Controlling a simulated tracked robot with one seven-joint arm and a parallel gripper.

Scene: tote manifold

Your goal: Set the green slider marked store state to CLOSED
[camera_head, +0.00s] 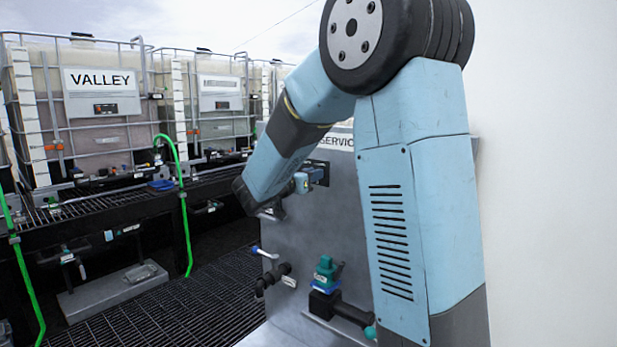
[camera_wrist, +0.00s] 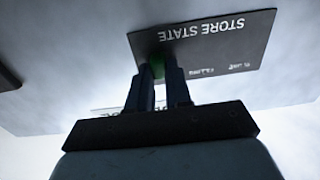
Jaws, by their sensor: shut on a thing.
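In the wrist view, a dark plate (camera_wrist: 232,45) lettered STORE STATE hangs upside down in the picture on a grey panel. A green slider knob (camera_wrist: 158,66) shows at the plate's left part, between the two fingers of my gripper (camera_wrist: 161,72). The fingers are shut on the knob. Smaller lettering on the plate is too blurred to read surely. In the head view, my arm reaches to the grey service panel (camera_head: 335,235); the knob and fingertips are hidden there behind my arm.
A teal valve (camera_head: 326,270) with a blue base and a black pipe sits low on the panel. A blue-handled tap (camera_head: 264,252) is to its left. Caged tanks, one labelled VALLEY (camera_head: 102,80), stand at left with green hoses (camera_head: 183,205). A floor grating lies between.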

